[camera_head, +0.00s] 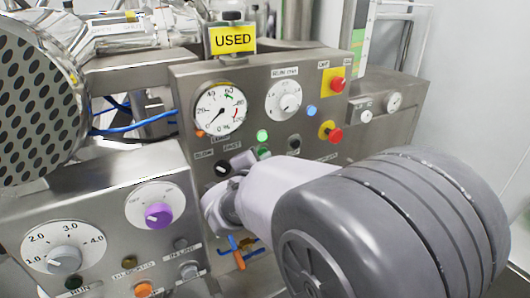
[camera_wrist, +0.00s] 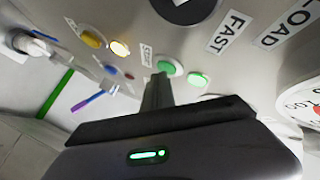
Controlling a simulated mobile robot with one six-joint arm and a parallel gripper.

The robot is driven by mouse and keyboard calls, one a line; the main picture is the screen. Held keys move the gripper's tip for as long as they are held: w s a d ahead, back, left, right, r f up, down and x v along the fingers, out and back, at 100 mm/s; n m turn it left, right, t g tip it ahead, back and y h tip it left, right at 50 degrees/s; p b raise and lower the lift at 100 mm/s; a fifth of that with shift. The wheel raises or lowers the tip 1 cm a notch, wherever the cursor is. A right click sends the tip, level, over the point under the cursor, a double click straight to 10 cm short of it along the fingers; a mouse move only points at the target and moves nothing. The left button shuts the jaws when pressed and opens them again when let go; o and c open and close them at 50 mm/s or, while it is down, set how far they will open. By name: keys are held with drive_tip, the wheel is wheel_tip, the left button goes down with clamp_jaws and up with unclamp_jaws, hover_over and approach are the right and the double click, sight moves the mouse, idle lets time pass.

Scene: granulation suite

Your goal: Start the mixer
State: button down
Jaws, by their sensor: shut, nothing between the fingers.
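The grey mixer control panel (camera_head: 190,92) fills the middle of the head view. A green button (camera_head: 264,153) sits low on it, just below a lit pale green lamp (camera_head: 262,135). In the wrist view the green button (camera_wrist: 167,68) and the lit lamp (camera_wrist: 198,79) are side by side. My gripper (camera_head: 252,157) is shut and empty, its tip close to the green button. In the wrist view the fingertips (camera_wrist: 158,80) overlap the button's near edge; I cannot tell whether they touch it. My arm hides the panel's lower part.
A black selector knob (camera_head: 222,168) marked SLOW and FAST is left of my gripper. A round gauge (camera_head: 220,110) and RUN MIN dial (camera_head: 284,100) lie above. A second panel (camera_head: 110,205) stands front left.

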idle(0.3)
drive_tip(key=shift+s+d+b, duration=0.4)
drive_tip(key=shift+s+d, duration=0.05)
drive_tip(key=shift+s, duration=0.2)
drive_tip(key=s+d, duration=0.1)
drive_tip(key=s+d+b, duration=0.1)
drive_tip(key=s, duration=0.2)
drive_tip(key=shift+s+d+b, duration=0.1)
drive_tip(key=shift+d+b, duration=0.25)
drive_tip(key=shift+d, duration=0.05)
idle(0.4)
